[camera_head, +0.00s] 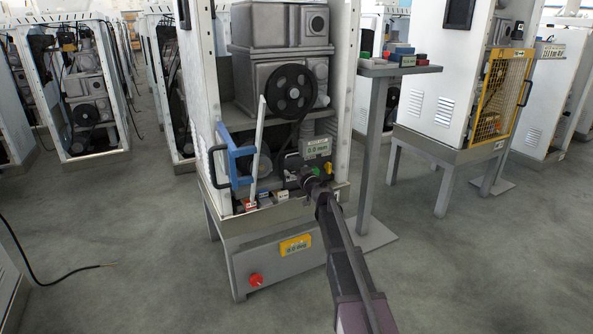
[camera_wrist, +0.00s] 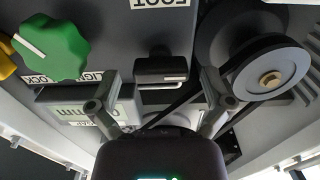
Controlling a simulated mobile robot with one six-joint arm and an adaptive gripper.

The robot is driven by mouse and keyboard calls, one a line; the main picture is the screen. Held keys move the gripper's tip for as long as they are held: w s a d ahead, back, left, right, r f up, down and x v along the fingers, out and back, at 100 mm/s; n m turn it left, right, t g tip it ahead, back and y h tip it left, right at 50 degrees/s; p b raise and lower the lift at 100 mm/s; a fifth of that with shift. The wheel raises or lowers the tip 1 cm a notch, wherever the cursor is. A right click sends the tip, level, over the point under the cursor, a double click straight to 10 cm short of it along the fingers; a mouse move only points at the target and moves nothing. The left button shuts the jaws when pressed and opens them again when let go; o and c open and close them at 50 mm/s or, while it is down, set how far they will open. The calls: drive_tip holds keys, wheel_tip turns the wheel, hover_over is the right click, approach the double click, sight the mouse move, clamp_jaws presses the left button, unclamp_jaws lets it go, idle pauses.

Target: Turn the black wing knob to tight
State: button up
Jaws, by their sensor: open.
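My gripper (camera_wrist: 160,88) is open, with one finger to the left of this piece and one to the right. The fingers look apart from it, but the depth gap is hard to judge. In the head view my gripper (camera_head: 308,178) reaches into the lower part of the open dispenser frame, and the black knob cannot be made out there.
A green knob (camera_wrist: 50,46) is at the upper left of the wrist view, with a display (camera_wrist: 77,112) below it. A pulley (camera_wrist: 270,77) is close on the right. In the head view a blue-framed guard (camera_head: 237,162) stands left of my gripper.

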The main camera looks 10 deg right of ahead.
drive_tip(key=shift+w+a, duration=0.15)
drive_tip(key=shift+w, duration=0.35)
drive_tip(key=shift+c, duration=0.2)
drive_tip(key=c, duration=1.1)
